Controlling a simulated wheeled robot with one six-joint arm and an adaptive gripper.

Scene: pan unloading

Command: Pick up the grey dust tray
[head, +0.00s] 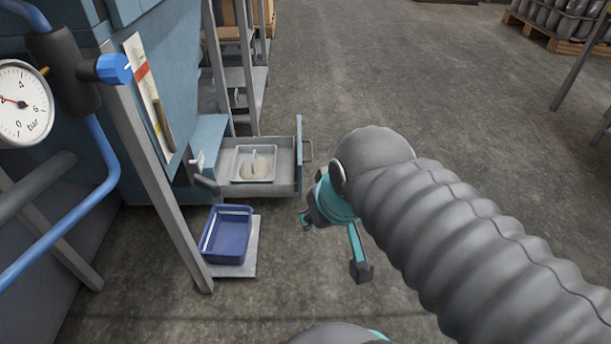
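The grey dust tray (253,181) is a small, shallow, light grey tray with a heap of beige dust and a thin upright handle in its middle. It sits inside a pulled-out grey metal drawer (220,160) of the blue machine. My gripper (334,248) is to the right of the drawer and nearer to me, apart from the tray. Its two teal and dark fingers are spread wide with nothing between them. Part of the gripper is hidden behind my grey sleeved arm.
The drawer has an upright front plate (298,158) with a handle on its right. A blue bin (227,243) stands on a low grey platform (250,245) below the drawer. A slanted grey post (155,170) and blue pipes stand at left. The concrete floor is clear ahead.

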